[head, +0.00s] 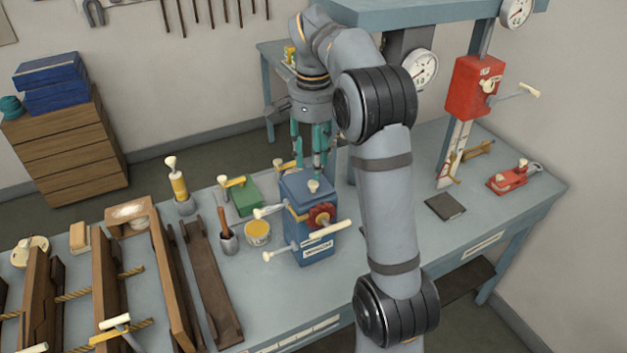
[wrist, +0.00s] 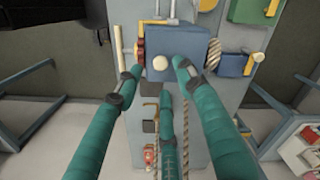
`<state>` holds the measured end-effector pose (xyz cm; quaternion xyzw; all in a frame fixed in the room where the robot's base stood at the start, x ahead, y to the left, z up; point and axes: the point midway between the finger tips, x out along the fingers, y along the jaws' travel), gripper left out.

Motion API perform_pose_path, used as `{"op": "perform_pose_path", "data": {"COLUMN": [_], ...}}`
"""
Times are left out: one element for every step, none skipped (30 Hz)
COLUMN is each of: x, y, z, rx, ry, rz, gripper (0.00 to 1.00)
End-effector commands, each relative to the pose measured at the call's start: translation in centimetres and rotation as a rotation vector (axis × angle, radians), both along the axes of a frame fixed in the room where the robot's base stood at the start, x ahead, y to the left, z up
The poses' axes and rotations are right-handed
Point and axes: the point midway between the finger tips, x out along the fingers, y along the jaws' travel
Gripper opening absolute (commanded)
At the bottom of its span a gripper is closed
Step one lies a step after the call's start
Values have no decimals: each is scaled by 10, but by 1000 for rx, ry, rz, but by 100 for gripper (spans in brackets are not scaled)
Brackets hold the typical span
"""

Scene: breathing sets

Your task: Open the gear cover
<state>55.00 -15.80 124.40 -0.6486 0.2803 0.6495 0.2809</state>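A blue box (head: 316,253) with a blue top and a cream knob (head: 313,186) stands on the bench. A red gear wheel (head: 322,215) and cream-handled levers are on its front. I take its top to be the gear cover; it lies flat on the box and looks closed. My gripper (head: 313,160) hangs above and behind the box, teal fingers pointing down. In the wrist view, the fingers (wrist: 160,77) are spread around the knob (wrist: 160,62) at the edge of the blue top (wrist: 200,45). They look apart from it; the exact height is unclear.
Left of the box are a yellow tin (head: 257,233), a cup with a brush (head: 228,240) and a green box (head: 244,196). My arm covers the bench to the right.

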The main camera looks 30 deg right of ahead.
Motion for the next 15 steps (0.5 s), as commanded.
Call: {"op": "perform_pose_path", "data": {"x": [-1, -1, -1, -1, -1, -1, -1, 0, 0, 0, 0, 0, 0, 0, 0], "y": [0, 0, 0, 0, 0, 0, 0, 0, 0, 0, 0, 0, 0, 0, 0], "z": [-12, -17, -24, -28, -31, -36, -38, -41, -44, -45, -46, -48, -48, -48, -48], "rx": [-1, 1, 0, 0, 1, 0, -1, -1, 0, 0, -1, 0, 0, 0, 0], "ry": [4, 4, 3, 1, 2, 1, 1, 1, 1, 0, -1, 0, 0, 0, -1], "rz": [2, 2, 2, 2, 2, 2, 2, 2, 2, 2, 2, 2, 2, 2, 2], "gripper": [38, 38, 38, 38, 38, 38, 38, 38, 38, 38, 38, 38, 38, 38, 38]}}
